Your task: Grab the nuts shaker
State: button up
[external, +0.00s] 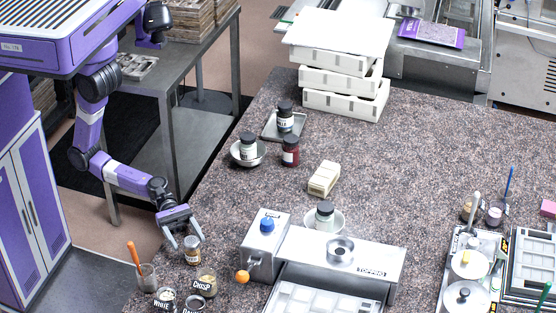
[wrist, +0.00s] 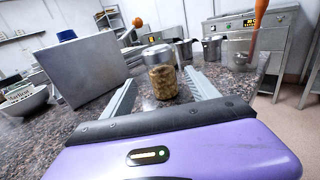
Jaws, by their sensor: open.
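A clear jar with brown, nut-like contents and a silver lid, which looks like the nuts shaker (external: 193,256), stands upright on the near left part of the speckled counter. It also shows in the wrist view (wrist: 163,82), upright and ahead of my palm, between the lines of the two fingers. My gripper (external: 185,240) is open at the shaker, with a finger to each side in the wrist view (wrist: 160,88). I cannot tell whether either finger touches it. No label on the jar can be read.
A jar marked CRISP (external: 206,284), a jar marked WHITE (external: 165,300) and a cup with an orange-handled tool (external: 147,279) stand close by. The counter's middle has free room.

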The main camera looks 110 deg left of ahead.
aim_at(195, 253)
jog(key=shift+w+d+r, duration=0.1)
jog(key=shift+w+d, duration=0.3)
jog(key=shift+w, duration=0.05)
jog(key=x, duration=0.2)
jog(key=p+x, duration=0.1)
jog(key=x, duration=0.1)
jog(key=p+x, duration=0.1)
jog(key=x, duration=0.1)
jog(key=shift+s+d+r, duration=0.1)
jog(key=shift+s+r, duration=0.05)
jog(key=shift+r, duration=0.2)
jog(key=shift+w+d+f, duration=0.1)
jog(key=shift+w+d, duration=0.3)
grip_shut()
